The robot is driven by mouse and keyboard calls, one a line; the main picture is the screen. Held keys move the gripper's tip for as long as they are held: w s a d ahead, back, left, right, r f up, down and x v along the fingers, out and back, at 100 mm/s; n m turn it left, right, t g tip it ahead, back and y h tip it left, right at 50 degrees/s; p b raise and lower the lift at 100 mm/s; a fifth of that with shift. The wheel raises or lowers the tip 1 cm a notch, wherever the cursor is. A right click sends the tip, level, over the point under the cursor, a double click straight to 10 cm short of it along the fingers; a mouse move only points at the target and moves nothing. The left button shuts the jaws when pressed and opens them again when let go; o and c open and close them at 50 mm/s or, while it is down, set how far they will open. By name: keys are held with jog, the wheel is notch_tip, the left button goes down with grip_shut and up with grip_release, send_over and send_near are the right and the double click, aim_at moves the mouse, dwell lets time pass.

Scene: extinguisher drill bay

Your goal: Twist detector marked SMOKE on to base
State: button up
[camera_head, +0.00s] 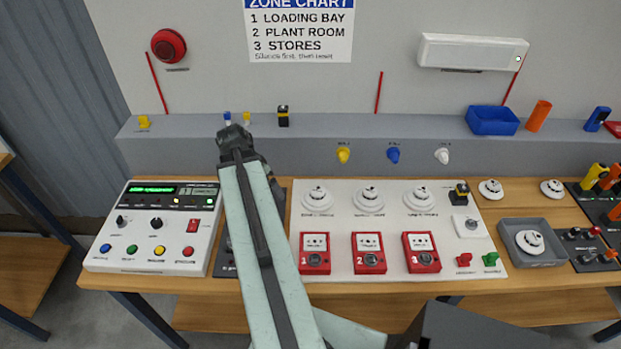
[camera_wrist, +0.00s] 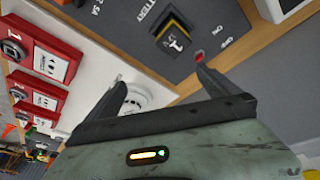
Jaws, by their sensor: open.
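Three round white detector units or bases sit in a row on the white board, at left (camera_head: 318,197), middle (camera_head: 369,197) and right (camera_head: 419,197). Loose-looking round white detectors are at the right: one (camera_head: 491,188) and another (camera_head: 553,188) on the wood, and a third (camera_head: 529,242) in the grey tray (camera_head: 505,258). Their markings are too small to read, so I cannot tell which says SMOKE. My gripper (camera_head: 238,142) is raised at the left, near the ledge. In the wrist view my gripper (camera_wrist: 160,72) is open and empty; a white round unit (camera_wrist: 141,97) shows partly behind one finger.
A control panel (camera_head: 155,230) stands left. Red call points (camera_head: 315,252) line the board's front. A black battery panel (camera_wrist: 200,25) shows in the wrist view. The ledge (camera_head: 300,146) carries coloured knobs and a blue bin (camera_head: 492,121). Dark trays crowd the far right.

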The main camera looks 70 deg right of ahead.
aim_at(317, 190)
jog(key=s+d+m, duration=0.1)
jog(key=s+d, duration=0.1)
jog(key=s, duration=0.2)
jog(key=s+d+m, duration=0.2)
jog(key=s+d, duration=0.1)
jog(key=s, duration=0.1)
jog(key=s+d+r+m+g, duration=0.1)
jog(key=s+d+m, duration=0.1)
jog(key=s, duration=0.2)
jog(key=shift+s+d, duration=0.25)
jog(key=shift+d, duration=0.05)
jog(key=shift+f+b, duration=0.45)
jog(key=shift+f, duration=0.1)
jog(key=b+x, duration=0.6)
jog(key=x, duration=0.1)
jog(key=shift+d, duration=0.1)
jog(key=shift+r, duration=0.15)
jog(key=c, duration=1.5)
jog(key=shift+m+g+y, duration=0.3)
jog(key=shift+m+g, duration=0.1)
jog(key=shift+m, duration=0.9)
jog(key=shift+d+m, duration=0.1)
jog(key=shift+m, duration=0.5)
jog(key=shift+m+g+y, duration=0.3)
jog(key=shift+m, duration=0.2)
